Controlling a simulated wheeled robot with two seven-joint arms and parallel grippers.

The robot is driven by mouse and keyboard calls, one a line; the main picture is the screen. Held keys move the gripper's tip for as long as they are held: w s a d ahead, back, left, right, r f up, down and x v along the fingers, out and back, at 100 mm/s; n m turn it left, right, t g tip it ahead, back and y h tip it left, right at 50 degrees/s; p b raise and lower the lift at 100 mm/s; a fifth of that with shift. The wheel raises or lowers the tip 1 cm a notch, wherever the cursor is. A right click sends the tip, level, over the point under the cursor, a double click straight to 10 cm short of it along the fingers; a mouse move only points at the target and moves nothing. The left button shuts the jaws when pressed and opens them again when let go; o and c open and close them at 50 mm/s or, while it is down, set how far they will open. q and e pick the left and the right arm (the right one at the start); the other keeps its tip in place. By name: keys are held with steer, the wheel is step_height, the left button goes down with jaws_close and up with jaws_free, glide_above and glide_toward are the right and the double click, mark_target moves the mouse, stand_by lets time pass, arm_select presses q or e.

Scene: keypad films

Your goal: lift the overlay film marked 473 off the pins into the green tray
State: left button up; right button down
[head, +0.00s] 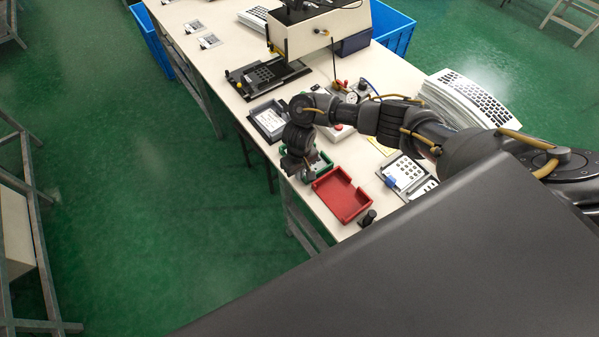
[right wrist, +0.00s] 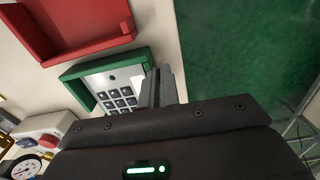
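The green tray (head: 322,164) lies near the table's left edge, partly hidden under my right gripper (head: 300,172). In the right wrist view the green tray (right wrist: 70,75) shows below the red one. A pale film with dark square keys (right wrist: 118,90) lies within the tray's outline there; its number cannot be read. My right gripper's fingers (right wrist: 160,88) are close together at the film's right edge. Whether they pinch the film or are apart from it cannot be told. My left gripper is not in view.
A red tray (head: 342,194) sits close beside the green one, with a black knob (head: 367,217) near it. A keypad plate (head: 405,172) with a blue part lies to the right. A black-framed panel (head: 268,121) and a press (head: 318,30) stand farther back.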

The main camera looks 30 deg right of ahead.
steer(key=shift+f, duration=0.4)
stand_by(0.3)
steer(key=c, duration=1.6)
jaws_free()
steer(key=shift+o, duration=0.2)
step_height(320, 180, up, 11)
steer(key=p, duration=0.3)
steer(key=shift+f, duration=0.1)
